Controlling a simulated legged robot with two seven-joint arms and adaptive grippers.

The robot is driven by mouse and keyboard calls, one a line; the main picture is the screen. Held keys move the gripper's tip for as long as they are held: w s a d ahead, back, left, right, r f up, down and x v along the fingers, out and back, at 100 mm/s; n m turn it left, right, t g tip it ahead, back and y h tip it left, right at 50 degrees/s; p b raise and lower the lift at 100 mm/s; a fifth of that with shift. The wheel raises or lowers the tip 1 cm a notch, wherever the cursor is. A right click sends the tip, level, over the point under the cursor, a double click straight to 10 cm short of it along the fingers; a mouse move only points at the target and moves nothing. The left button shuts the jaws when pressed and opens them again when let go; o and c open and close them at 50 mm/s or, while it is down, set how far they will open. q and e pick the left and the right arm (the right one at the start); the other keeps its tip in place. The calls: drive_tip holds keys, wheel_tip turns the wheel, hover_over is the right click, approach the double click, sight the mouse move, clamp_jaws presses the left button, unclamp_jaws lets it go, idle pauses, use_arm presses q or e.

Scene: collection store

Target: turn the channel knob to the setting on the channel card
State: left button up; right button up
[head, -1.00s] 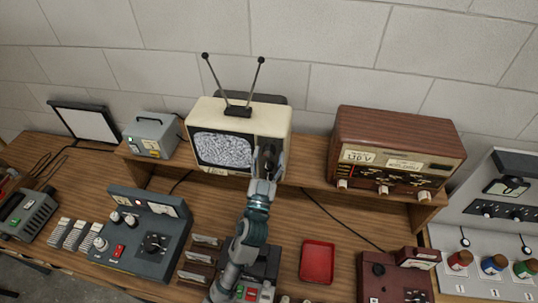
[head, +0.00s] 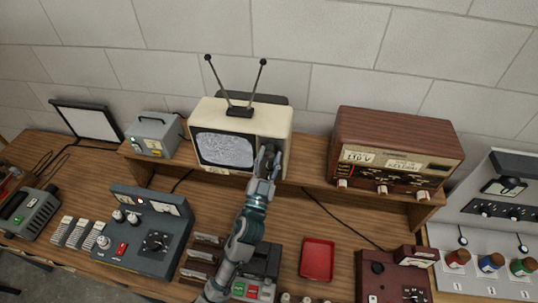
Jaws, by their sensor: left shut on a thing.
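The cream television (head: 255,112) with two antennas stands on the raised wooden shelf. Its screen (head: 222,149) is lit with a grey, swirling, unclear picture. My left gripper (head: 268,158) is at the right side of the television's front, shut on the channel knob, which the fingers almost wholly hide. The knob's setting cannot be read. A small pale card (head: 216,170) shows at the television's lower front edge; I cannot read it or tell whether it is the channel card. My right gripper is not in view.
A brown wooden radio (head: 395,146) stands right of the television, and a small grey box (head: 152,136) stands left. A grey control console (head: 146,231) and a red tray (head: 317,260) are on the bench below. A bare strip of bench lies beside the tray.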

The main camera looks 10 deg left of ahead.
use_arm(q)
drive_tip(key=m+h, duration=0.1)
drive_tip(key=m, duration=0.1)
drive_tip(key=m+p, duration=0.1)
drive_tip(key=shift+a+r+m+h, duration=0.1)
drive_tip(key=shift+r+m+h, duration=0.1)
drive_tip(key=shift+m+h, duration=0.2)
drive_tip(key=shift+a+m+g+h, duration=0.1)
drive_tip(key=shift+m+g+h, duration=0.45)
drive_tip(key=shift+m, duration=0.95)
drive_tip(key=shift+m+g+h, duration=0.45)
drive_tip(key=shift+m+h, duration=0.2)
drive_tip(key=shift+m, duration=0.85)
drive_tip(key=shift+f, duration=0.1)
drive_tip(key=o, duration=1.1)
drive_tip(key=shift+o, duration=0.2)
drive_tip(key=v, duration=1.2)
